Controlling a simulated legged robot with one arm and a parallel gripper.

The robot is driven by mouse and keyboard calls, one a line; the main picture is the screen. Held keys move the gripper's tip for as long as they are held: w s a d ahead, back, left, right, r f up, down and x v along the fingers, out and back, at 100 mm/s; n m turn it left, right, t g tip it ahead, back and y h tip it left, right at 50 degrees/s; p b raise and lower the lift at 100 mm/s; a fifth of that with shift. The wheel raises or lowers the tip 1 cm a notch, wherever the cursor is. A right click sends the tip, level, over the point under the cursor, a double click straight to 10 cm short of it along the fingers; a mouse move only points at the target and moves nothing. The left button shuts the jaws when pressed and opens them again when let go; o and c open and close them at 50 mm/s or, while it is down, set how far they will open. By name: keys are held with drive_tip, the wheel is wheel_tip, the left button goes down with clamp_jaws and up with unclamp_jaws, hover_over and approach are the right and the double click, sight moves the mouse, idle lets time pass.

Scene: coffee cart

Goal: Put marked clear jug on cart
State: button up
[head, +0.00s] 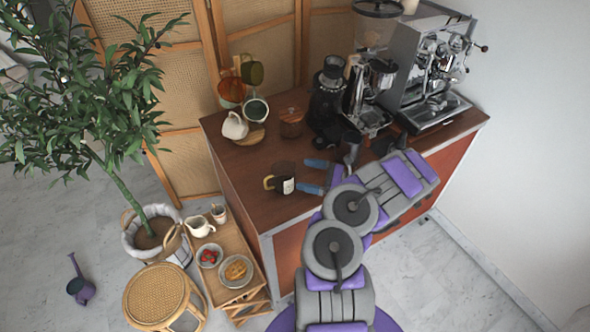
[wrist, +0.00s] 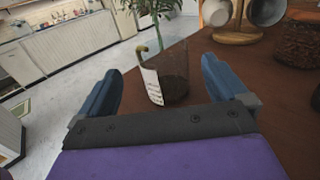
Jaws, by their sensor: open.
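The marked clear jug (head: 284,184) stands upright on the brown top of the coffee cart (head: 237,173), near its left front edge. It has a yellowish handle and a white label with dark marks. In the wrist view the jug (wrist: 172,86) stands just beyond and between the fingertips, its handle to the left. My gripper (head: 313,176) is open and empty, low over the cart top to the right of the jug, with its blue fingers pointing at it. The wrist view shows the open gripper (wrist: 162,70) with a finger on each side of the jug.
A mug rack (head: 249,134), a woven brown jar (head: 291,122), a black grinder (head: 327,100) and an espresso machine (head: 430,75) stand behind on the cart. A low wooden table (head: 229,292) with dishes, a woven stool (head: 157,294) and a potted tree (head: 150,228) are at left.

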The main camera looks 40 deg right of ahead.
drive_tip(key=shift+v, duration=1)
drive_tip(key=shift+s+d, duration=0.1)
drive_tip(key=shift+s, duration=0.15)
drive_tip(key=w+a+r+n+g+y, duration=0.6)
drive_tip(key=a+r, duration=0.4)
drive_tip(key=a, duration=0.4)
drive_tip(key=s+a+r+n+g+h, duration=0.1)
drive_tip(key=a+r+n+g, duration=0.35)
drive_tip(key=a, duration=0.55)
drive_tip(key=s+a+r+n+g, duration=0.1)
drive_tip(key=a+r+n+g, duration=0.4)
drive_tip(key=a, duration=0.4)
drive_tip(key=s+a+r+n+g+h, duration=0.3)
drive_tip(key=s+a+n+h, duration=0.55)
drive_tip(key=s, duration=0.65)
drive_tip(key=s+d+f+n+t+h, duration=0.1)
drive_tip(key=s+d+n+h, duration=0.1)
drive_tip(key=s, duration=0.4)
drive_tip(key=s+d+n+h, duration=0.2)
drive_tip(key=s+n+h, duration=0.1)
drive_tip(key=s, duration=0.3)
drive_tip(key=shift+s+d+f+t+h, duration=0.3)
drive_tip(key=shift+f+t+h, duration=0.1)
drive_tip(key=shift+h, duration=0.25)
